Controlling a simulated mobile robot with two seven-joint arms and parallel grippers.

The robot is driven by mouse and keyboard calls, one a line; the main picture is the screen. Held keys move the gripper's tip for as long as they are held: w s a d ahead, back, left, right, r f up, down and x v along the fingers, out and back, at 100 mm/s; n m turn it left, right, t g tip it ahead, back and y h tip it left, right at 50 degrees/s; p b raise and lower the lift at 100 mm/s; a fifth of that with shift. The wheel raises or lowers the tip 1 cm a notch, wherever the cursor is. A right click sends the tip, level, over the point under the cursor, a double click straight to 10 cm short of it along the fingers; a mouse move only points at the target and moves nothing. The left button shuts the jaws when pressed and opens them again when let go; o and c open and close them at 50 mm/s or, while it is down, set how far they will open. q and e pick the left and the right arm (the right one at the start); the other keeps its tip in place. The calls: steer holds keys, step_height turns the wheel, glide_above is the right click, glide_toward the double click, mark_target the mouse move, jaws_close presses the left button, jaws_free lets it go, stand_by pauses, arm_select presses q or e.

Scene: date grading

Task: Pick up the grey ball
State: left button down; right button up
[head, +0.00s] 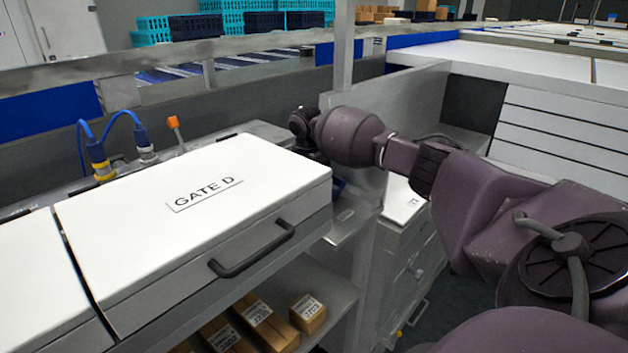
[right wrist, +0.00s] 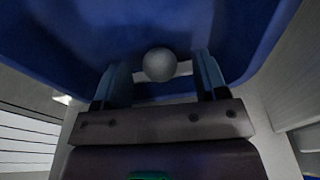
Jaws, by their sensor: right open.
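The grey ball (right wrist: 160,65) shows in the right wrist view, against a blue container (right wrist: 60,35). My right gripper (right wrist: 159,60) is open, with one finger on each side of the ball. A gap shows between the ball and each finger, and I cannot tell how far the ball lies beyond the tips. In the head view my right arm reaches left behind the white GATE D box, and its fingers and the ball are hidden there. A small part of a blue container (head: 338,189) shows below the wrist. My left gripper is not in view.
The white GATE D box (head: 262,172) with a dark handle stands close to my right wrist. Blue cables (head: 108,122) and an orange-tipped lever (head: 174,123) rise behind it. Small cartons (head: 308,312) sit on the shelf below. A grey post (head: 343,55) stands behind the arm.

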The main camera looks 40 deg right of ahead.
steer(key=shift+f, duration=0.5)
steer(key=c, duration=1)
steer(key=shift+r, duration=0.1)
